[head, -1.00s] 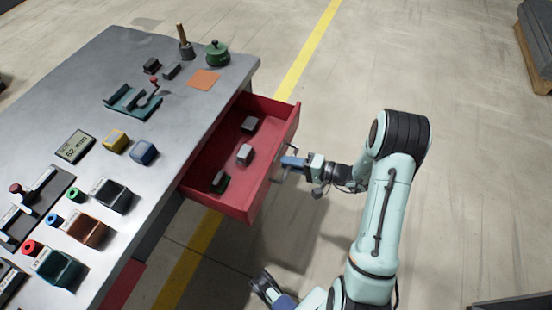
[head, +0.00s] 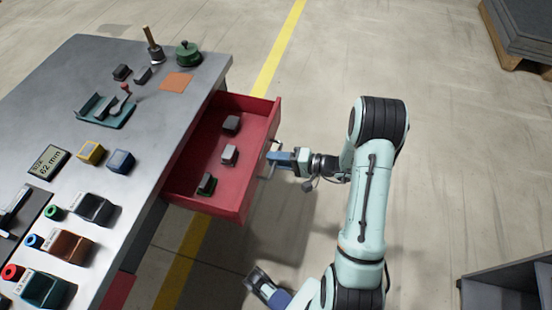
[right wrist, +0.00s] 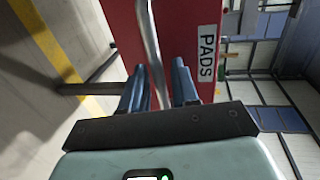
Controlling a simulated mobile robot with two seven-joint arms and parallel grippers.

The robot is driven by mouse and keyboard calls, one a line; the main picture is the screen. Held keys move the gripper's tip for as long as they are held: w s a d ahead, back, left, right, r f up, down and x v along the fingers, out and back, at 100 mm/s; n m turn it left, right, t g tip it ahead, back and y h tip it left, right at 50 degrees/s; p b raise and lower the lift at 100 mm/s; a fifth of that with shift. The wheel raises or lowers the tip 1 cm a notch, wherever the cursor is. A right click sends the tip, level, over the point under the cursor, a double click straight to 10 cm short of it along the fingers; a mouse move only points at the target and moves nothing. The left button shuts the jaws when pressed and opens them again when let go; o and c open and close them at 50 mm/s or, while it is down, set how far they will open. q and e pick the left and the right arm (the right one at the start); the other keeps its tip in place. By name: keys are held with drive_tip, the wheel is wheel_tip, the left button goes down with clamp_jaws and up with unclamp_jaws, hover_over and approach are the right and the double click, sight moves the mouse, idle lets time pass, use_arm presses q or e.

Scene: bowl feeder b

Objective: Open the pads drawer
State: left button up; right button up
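The pads drawer (head: 240,203) is red and stands well out from the grey workbench. Three small dark and grey blocks lie inside it. In the right wrist view its front (right wrist: 187,25) carries a white label reading PADS (right wrist: 207,53). My right gripper (head: 274,158) is at the drawer front. In the right wrist view its two blue fingers (right wrist: 160,75) stand either side of the silver bar handle (right wrist: 152,40) and appear closed on it. What seems to be my left gripper (head: 262,284) is low in the head view, away from the drawer; its fingers are unclear.
The workbench (head: 150,165) holds bins, a 62 mm display (head: 48,162), a teal fixture (head: 106,110), yellow and blue blocks, and a green pot (head: 188,54). Clear floor lies right of the drawer. A dark shelf unit (head: 510,285) stands at lower right.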

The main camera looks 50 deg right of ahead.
use_arm(q)
drive_tip(key=shift+s+d+r, duration=0.2)
drive_tip(key=shift+s+r, duration=0.1)
drive_tip(key=shift+s, duration=0.1)
use_arm(e)
drive_tip(key=v, duration=1.3)
drive_tip(key=s+a+f+n+g+p, duration=0.2)
drive_tip(key=s+a+f+g+p, duration=0.1)
drive_tip(key=a+f+g, duration=0.4)
drive_tip(key=s+a+f+n+g+y+p, duration=0.15)
drive_tip(key=s+a+g+p, duration=0.3)
drive_tip(key=a, duration=0.45)
drive_tip(key=s+a+f+n+g+p, duration=0.25)
drive_tip(key=a+f+g, duration=0.25)
drive_tip(key=a+g, duration=0.25)
use_arm(q)
wheel_tip(320, 180, up, 13)
drive_tip(key=g+p, duration=0.1)
drive_tip(key=p, duration=0.3)
use_arm(e)
drive_tip(key=w+a+n+t+h, duration=0.3)
drive_tip(key=w+a+h, duration=0.1)
drive_tip(key=a, duration=0.4)
drive_tip(key=shift+w+f+t, duration=0.25)
drive_tip(key=shift+w+t, duration=0.05)
drive_tip(key=shift+w, duration=0.6)
